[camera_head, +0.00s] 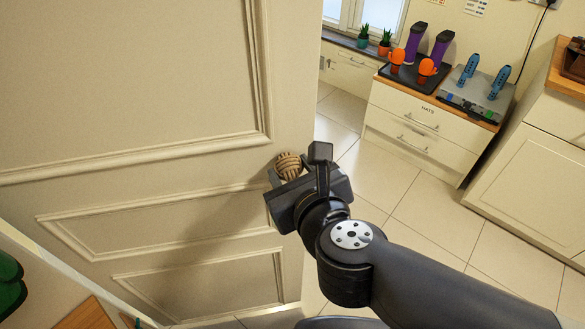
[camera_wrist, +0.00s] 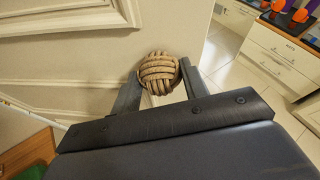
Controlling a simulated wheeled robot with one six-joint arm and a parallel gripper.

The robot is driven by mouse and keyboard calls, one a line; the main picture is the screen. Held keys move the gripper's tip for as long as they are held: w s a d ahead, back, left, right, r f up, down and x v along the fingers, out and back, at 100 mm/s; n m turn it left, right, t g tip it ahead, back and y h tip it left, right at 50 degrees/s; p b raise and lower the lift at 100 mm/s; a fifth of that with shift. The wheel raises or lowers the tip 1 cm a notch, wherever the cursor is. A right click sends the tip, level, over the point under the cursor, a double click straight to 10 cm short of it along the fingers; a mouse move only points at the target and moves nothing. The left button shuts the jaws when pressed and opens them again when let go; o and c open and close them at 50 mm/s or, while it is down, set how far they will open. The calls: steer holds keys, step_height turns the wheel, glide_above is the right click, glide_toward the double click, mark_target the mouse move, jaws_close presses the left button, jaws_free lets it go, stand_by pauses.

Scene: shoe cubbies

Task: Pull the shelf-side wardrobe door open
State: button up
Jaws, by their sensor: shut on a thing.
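The wardrobe door (camera_head: 130,75) is a large cream panelled door filling the left of the head view. Its round, tan rope-knot knob (camera_head: 289,166) sits near the door's right edge. My gripper (camera_head: 298,167) is shut on the knob, with one finger on either side. In the wrist view the knob (camera_wrist: 158,66) shows between the two dark fingertips (camera_wrist: 160,78), and the door panel (camera_wrist: 60,65) lies behind it. The gripper hides part of the knob's base. The door's hinge side is out of view.
At lower left are a cream edge, a wooden surface (camera_head: 86,315) and a green object (camera_head: 9,282). A cream drawer unit (camera_head: 395,135) with trays of orange, purple and blue things stands back right. Another cabinet (camera_head: 535,180) is at far right. The tiled floor (camera_head: 430,200) between is clear.

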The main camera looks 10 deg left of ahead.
steer(key=shift+r, duration=0.15)
steer(key=o, duration=1.1)
steer(key=p+v, duration=0.1)
steer(key=v, duration=0.2)
steer(key=shift+s+r+p, duration=0.1)
steer(key=shift+s+p, duration=0.05)
steer(key=shift+p, duration=0.2)
steer(key=shift+p+v, duration=0.7)
steer(key=shift+v, duration=2.95)
steer(key=shift+d, duration=0.1)
